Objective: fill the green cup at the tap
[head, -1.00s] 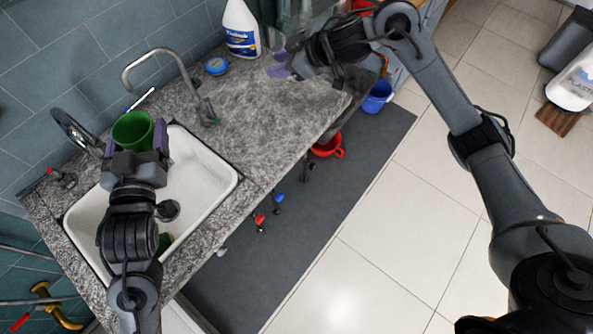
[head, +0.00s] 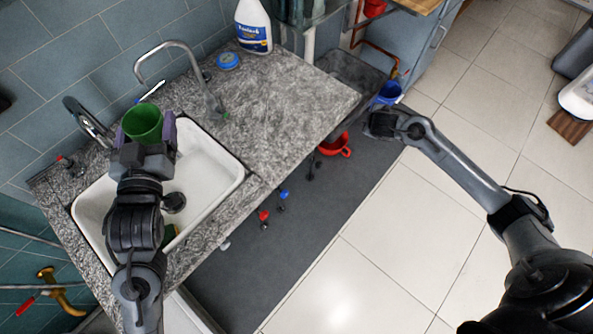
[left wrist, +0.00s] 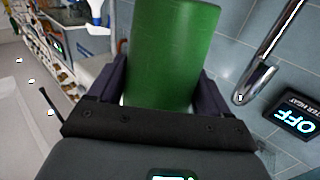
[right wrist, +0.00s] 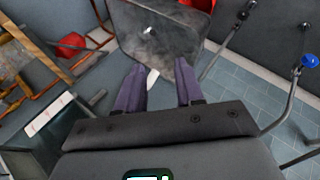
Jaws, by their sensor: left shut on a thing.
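The green cup (head: 143,123) is held upright over the back of the white sink, open end up. My left gripper (head: 143,142) is shut on it; the left wrist view shows the cup (left wrist: 172,55) between the purple fingers. A chrome tap (head: 83,116) curves up at the sink's left back, just left of the cup. In the left wrist view its spout end (left wrist: 243,96) is beside the cup, apart from it. No water stream shows. My right gripper (right wrist: 160,85) is open and empty; in the head view it is low, beyond the counter's front edge.
A second, taller arched tap (head: 182,48) stands right of the sink (head: 216,188). A white bottle (head: 254,28) and a blue round tin (head: 228,61) are at the counter's back.

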